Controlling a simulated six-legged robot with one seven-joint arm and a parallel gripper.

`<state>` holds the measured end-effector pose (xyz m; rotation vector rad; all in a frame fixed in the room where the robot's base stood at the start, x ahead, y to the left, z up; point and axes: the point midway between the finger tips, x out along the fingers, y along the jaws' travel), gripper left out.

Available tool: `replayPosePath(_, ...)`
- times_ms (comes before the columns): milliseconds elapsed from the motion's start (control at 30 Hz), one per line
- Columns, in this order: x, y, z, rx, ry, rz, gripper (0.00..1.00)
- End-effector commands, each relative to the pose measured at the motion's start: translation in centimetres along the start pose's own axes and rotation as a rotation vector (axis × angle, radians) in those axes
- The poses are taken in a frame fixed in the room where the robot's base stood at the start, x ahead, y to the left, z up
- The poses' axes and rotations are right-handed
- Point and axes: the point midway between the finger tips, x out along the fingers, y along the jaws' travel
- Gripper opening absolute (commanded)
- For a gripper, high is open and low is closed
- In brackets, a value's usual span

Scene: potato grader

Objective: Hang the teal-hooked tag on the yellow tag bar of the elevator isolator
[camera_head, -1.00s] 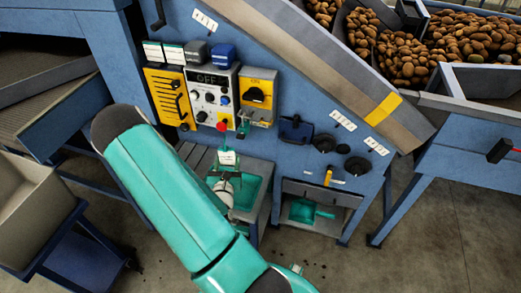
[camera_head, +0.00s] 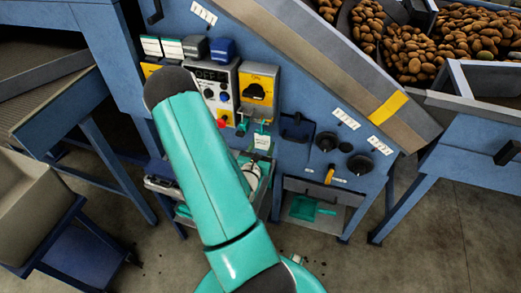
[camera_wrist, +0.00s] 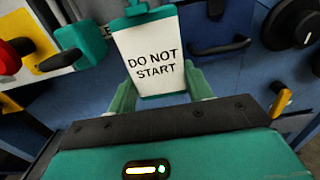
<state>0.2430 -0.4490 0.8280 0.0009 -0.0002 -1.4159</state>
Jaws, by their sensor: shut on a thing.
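My gripper (camera_wrist: 162,93) is shut on the tag (camera_wrist: 155,62), a white card reading "DO NOT START" in a teal frame with a teal hook part at its top. In the head view the tag (camera_head: 262,143) is upright, just below the elevator isolator (camera_head: 258,90), a yellow plate with a black knob marked "ON". My arm hides most of the gripper there. The hook's top is cut off there, and no contact with a bar is visible.
The red button (camera_head: 222,123) and grey control panel marked "OFF" lie left of the isolator. A dark blue handle (camera_head: 297,127) and black knobs (camera_head: 326,142) are to the right. A teal-lined tray (camera_head: 305,208) is below. My arm covers part of the left yellow panel.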

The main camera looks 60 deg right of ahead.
Motion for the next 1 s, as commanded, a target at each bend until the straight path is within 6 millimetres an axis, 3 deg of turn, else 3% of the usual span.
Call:
replayPosePath(500, 4.1, 0.0, 0.0, 0.0, -0.001, 0.0, 0.3)
replayPosePath(1000, 4.0, 0.0, -1.4, -0.001, 0.0, 0.001, 0.3)
